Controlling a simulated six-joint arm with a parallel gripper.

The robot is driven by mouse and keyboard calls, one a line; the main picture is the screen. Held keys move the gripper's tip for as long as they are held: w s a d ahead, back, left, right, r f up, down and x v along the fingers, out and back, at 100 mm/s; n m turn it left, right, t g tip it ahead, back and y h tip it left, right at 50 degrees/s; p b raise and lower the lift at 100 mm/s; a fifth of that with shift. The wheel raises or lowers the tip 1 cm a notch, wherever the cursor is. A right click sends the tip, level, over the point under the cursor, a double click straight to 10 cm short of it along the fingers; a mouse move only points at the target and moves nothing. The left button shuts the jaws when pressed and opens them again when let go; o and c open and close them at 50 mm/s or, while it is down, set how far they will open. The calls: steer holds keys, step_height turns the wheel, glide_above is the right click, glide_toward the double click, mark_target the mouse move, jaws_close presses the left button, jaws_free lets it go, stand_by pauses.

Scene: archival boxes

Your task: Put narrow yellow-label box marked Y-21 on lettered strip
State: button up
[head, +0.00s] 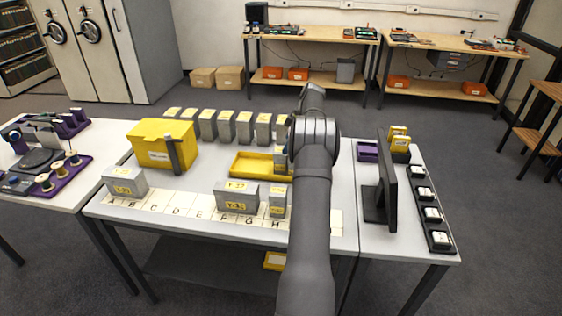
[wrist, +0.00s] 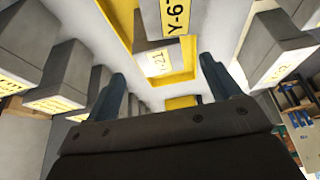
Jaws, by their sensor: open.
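My gripper (wrist: 162,68) is open and empty in the wrist view, its two dark fingers spread. A narrow grey box with a yellow label that seems to read Y-21 (wrist: 157,62) shows between and beyond the fingers, apart from them. It appears to be in the yellow tray (wrist: 125,12). In the head view the tray (head: 243,163) lies mid-table, and my arm hides its right end and my gripper. The lettered strip (head: 178,205) runs along the table's front, its right part behind my arm.
A wide grey box (head: 236,197), a narrow box (head: 278,205) and a left box (head: 125,182) stand at the strip. Several grey boxes (head: 225,127) line the back. A yellow bin (head: 160,145) is at left, a dark monitor (head: 385,180) at right.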

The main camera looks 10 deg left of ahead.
mark_target(279, 156)
steer(key=x, duration=0.8)
steer(key=shift+a+f, duration=0.2)
steer(key=shift+a, duration=0.15)
steer(key=c, duration=1.2)
